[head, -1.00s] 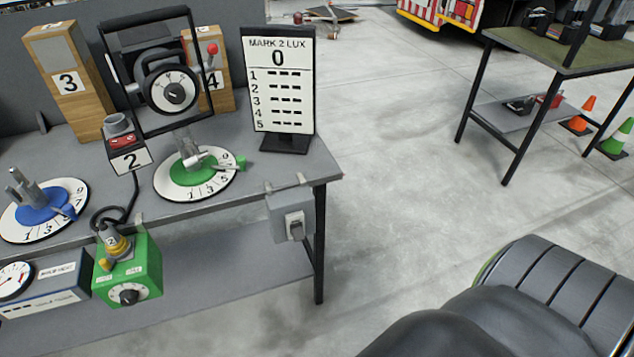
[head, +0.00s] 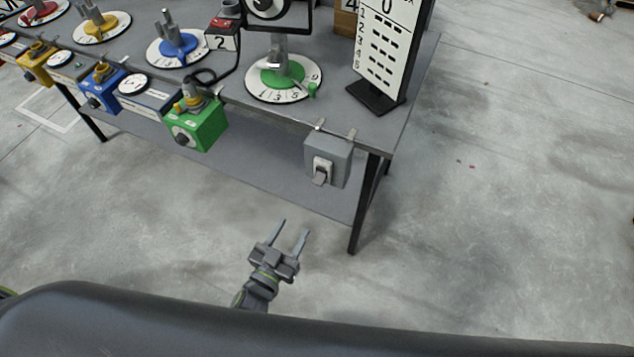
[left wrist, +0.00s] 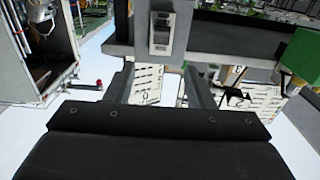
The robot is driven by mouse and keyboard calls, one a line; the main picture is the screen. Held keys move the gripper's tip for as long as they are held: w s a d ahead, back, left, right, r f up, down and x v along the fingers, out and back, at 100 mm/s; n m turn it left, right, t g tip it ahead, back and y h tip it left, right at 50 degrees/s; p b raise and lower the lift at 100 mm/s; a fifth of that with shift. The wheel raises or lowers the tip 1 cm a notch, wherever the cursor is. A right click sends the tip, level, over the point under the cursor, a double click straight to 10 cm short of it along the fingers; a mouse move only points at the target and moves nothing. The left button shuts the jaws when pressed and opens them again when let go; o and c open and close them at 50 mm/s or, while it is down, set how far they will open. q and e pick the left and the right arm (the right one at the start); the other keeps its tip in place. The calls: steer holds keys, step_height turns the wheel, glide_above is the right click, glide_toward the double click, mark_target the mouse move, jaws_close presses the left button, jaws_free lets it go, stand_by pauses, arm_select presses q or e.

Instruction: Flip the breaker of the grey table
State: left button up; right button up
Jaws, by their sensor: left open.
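The grey table (head: 412,75) runs across the upper left of the head view. Its breaker (head: 340,150), a grey box with a pale switch (head: 321,172), hangs on the front edge near the right front leg. The lever sticks out at the lower part of the switch plate. My left gripper (head: 294,227) is open and empty, below the breaker in the picture and apart from it, fingers pointing toward the table. In the left wrist view the breaker switch (left wrist: 162,28) shows at the top, just beyond and between the open fingers. My right gripper is not in view.
A green box (head: 200,128) hangs on the table edge left of the breaker, with blue and yellow ones further left. A score board (head: 385,50) stands at the table's right end. The lower shelf (head: 250,165) and a table leg (head: 358,215) are near.

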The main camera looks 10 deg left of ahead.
arm_select(q)
glide_toward(320, 177)
steer(key=b+x, duration=0.1)
steer(key=x, duration=0.2)
steer(key=b+x, duration=0.1)
steer(key=x, duration=0.3)
steer(key=shift+w+d+f, duration=0.1)
steer(key=shift+w+f, duration=0.15)
steer(key=shift+w, duration=0.1)
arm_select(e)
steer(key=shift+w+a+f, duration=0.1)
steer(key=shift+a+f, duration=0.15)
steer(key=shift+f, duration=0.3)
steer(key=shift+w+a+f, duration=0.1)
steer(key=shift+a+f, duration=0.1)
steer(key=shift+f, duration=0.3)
